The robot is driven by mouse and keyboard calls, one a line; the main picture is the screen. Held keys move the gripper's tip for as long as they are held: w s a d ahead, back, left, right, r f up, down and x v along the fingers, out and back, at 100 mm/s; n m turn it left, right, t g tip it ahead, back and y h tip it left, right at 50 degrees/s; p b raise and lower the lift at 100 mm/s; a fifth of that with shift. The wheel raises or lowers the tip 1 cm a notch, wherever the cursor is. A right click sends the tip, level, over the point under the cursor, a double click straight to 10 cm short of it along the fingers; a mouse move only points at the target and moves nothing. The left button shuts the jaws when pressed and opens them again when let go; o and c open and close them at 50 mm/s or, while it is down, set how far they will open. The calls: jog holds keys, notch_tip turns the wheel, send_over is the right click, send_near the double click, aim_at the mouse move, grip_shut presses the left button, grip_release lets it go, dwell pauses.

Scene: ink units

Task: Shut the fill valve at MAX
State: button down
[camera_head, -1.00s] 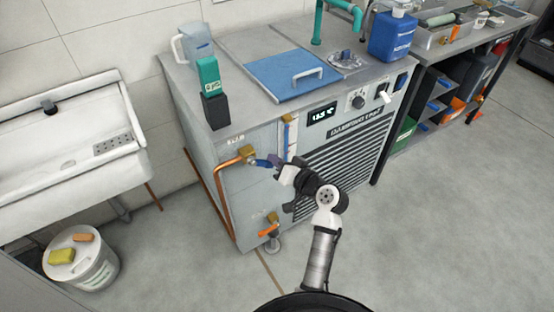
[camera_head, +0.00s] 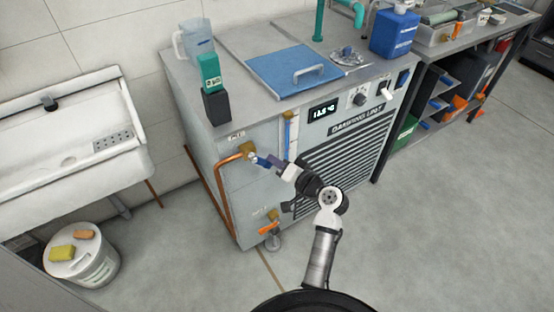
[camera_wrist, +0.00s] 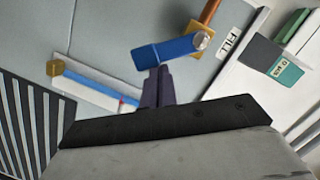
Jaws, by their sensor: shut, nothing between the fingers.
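The fill valve (camera_head: 247,150) is brass on a copper pipe, on the left of the machine's front. Its blue lever (camera_wrist: 168,51) points away from the body, rightward and slightly down in the head view. The FILL label (camera_wrist: 228,43) is beside it. My gripper (camera_wrist: 160,70) is shut and empty, its fingertips at the lever's edge; I cannot tell whether they touch. The sight tube (camera_wrist: 95,83) holds blue liquid up to about a small red mark (camera_wrist: 123,100) near its upper end. No MAX lettering is readable.
A second brass valve with an orange handle (camera_head: 269,228) sits low on the front. The vent grille (camera_head: 345,155) is right of my gripper. A green-and-black box (camera_head: 212,88) stands on the machine's top-left corner. Floor to the right is clear.

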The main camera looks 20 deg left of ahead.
jog(key=m, duration=0.1)
jog(key=f+m, duration=0.1)
jog(key=f+m+y, duration=0.1)
jog(key=shift+s+a, duration=0.3)
jog(key=shift+s, duration=0.1)
jog(key=m, duration=0.2)
jog(key=shift+s+a+f+m+y, duration=0.35)
jog(key=shift+s+m+y, duration=0.05)
